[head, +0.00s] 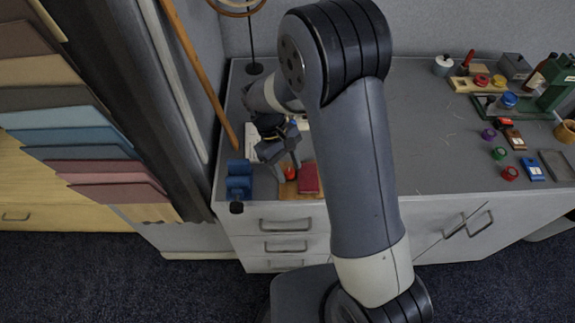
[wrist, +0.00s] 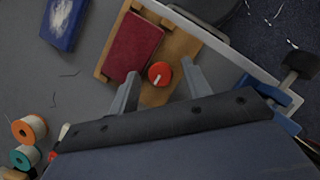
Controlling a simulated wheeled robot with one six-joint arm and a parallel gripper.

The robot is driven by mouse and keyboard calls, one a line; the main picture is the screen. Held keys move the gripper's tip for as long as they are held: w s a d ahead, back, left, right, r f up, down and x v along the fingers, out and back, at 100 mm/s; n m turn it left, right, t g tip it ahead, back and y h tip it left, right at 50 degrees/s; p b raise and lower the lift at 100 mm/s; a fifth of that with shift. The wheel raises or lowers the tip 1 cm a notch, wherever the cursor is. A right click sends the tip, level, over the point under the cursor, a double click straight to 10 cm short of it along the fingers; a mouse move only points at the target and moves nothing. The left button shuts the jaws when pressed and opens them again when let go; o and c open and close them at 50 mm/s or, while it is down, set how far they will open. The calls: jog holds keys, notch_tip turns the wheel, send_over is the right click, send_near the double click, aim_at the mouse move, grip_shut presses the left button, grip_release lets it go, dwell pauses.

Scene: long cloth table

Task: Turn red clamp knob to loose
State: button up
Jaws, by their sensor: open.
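The red clamp knob (wrist: 159,74) is a round red cap with a white pointer mark, set on a wooden press board (wrist: 182,48) beside a dark red block (wrist: 133,49). In the wrist view the mark points down and slightly left. My gripper (wrist: 160,68) is open, with one finger on each side of the knob and a gap showing on both sides. In the head view the knob (head: 291,174) shows as a small red spot between the fingers of my gripper (head: 289,168), partly hidden by them. I cannot tell the exact height of the fingertips over it.
A blue clamp (head: 238,180) with a black knob sits at the table's front left edge, close to the board. A blue book (wrist: 63,22) and thread spools (wrist: 28,130) lie nearby. Several small items, including a green block (head: 556,88), stand far right. The middle right tabletop (head: 440,140) is clear.

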jog(key=shift+r, duration=0.1)
jog(key=v, duration=1)
jog(key=shift+a+r, duration=0.15)
jog(key=shift+r, duration=0.1)
jog(key=shift+w, duration=0.15)
jog(key=x, duration=1)
jog(key=shift+f, duration=0.3)
jog(key=shift+m, duration=0.3)
